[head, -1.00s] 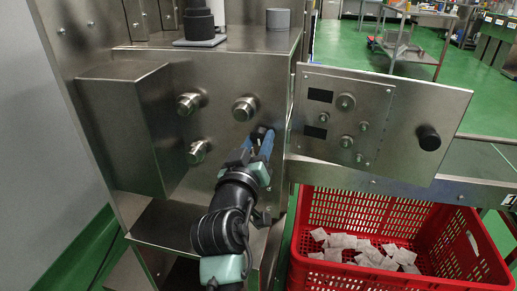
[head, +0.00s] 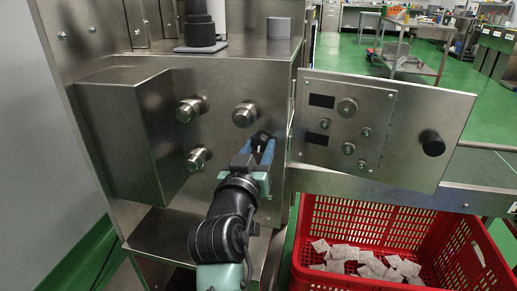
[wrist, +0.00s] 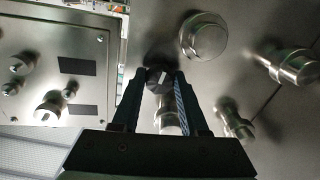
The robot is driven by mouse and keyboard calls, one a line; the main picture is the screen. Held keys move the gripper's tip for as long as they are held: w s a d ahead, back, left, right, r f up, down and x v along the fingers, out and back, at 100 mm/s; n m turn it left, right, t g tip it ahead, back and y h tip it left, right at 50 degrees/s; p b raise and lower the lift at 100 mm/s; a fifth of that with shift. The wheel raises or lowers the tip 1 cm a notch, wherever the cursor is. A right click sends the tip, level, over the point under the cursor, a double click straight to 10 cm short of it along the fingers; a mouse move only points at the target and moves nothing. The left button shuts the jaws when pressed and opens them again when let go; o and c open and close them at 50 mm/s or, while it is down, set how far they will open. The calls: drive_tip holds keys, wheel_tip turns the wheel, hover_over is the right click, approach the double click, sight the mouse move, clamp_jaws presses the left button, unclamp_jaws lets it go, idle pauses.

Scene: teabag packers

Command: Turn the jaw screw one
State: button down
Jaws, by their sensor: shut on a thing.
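My gripper (head: 261,143) reaches up to the front of the steel machine. Its two blue-grey fingers are shut on a small dark round screw knob (head: 262,135), near the right edge of the machine face. In the wrist view the fingertips (wrist: 164,77) sit on either side of this dark knob (wrist: 158,76), which has a pale mark on its face. Several larger steel knobs are on the same face: one (head: 244,115) just above and left of my gripper, and others (head: 189,109) (head: 197,158) farther left. The fingers partly hide the dark knob.
A control panel (head: 383,120) with buttons and a black knob (head: 432,143) stands close to the right of my gripper. A steel box (head: 125,135) juts out at the left. A red crate (head: 375,220) with white teabags is below right.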

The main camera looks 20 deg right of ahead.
drive_tip(key=shift+c, duration=2.2)
unclamp_jaws()
drive_tip(key=p+v, duration=0.3)
drive_tip(key=v, duration=1)
